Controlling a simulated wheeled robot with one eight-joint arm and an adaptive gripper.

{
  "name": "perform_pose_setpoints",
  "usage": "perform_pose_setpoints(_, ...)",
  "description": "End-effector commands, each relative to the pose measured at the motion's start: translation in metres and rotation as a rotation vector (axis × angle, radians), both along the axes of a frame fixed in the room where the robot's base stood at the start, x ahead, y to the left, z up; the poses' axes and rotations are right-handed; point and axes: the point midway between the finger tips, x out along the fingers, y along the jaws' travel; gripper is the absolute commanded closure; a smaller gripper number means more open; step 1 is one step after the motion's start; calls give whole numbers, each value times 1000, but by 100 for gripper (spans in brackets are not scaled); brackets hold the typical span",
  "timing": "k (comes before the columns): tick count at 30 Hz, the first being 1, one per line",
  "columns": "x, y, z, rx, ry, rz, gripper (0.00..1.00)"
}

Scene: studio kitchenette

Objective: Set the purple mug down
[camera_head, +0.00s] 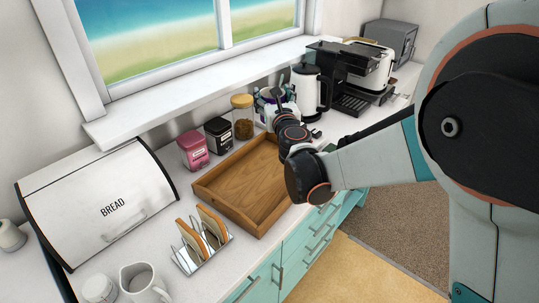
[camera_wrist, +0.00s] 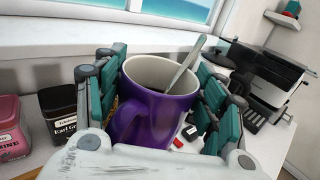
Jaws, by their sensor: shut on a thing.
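The purple mug (camera_wrist: 158,112) is upright between the teal-padded fingers of my gripper (camera_wrist: 163,80), with its pale inside and its handle facing the wrist camera. A metal spoon (camera_wrist: 186,62) leans out of it. My gripper is shut on the mug. In the head view my gripper (camera_head: 276,100) is near the back of the counter, beyond the far right corner of the wooden tray, and my arm hides most of the mug. The mug's base is hidden, so I cannot tell whether it touches the counter (camera_wrist: 190,147).
The empty wooden tray (camera_head: 245,185) lies in front of a pink tin (camera_head: 194,151), black tin (camera_head: 218,135) and cork-lidded jar (camera_head: 242,120). A white kettle (camera_head: 306,88) and coffee machine (camera_head: 345,80) stand right. A toast rack (camera_head: 190,262), jug (camera_head: 146,285) and bread bin (camera_head: 95,205) are left.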

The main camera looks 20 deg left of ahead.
Motion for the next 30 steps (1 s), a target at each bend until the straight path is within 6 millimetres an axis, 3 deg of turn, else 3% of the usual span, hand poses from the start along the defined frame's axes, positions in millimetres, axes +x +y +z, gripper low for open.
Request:
perform_pose_setpoints(1,1,0,-17,0,0,0,76)
perform_pose_setpoints(12,0,0,-99,0,0,-1,76)
perform_pose_setpoints(16,0,0,-116,0,0,-1,76)
perform_pose_setpoints(23,1,0,-128,0,0,-1,76)
perform_pose_setpoints(30,0,0,-161,0,0,-1,76)
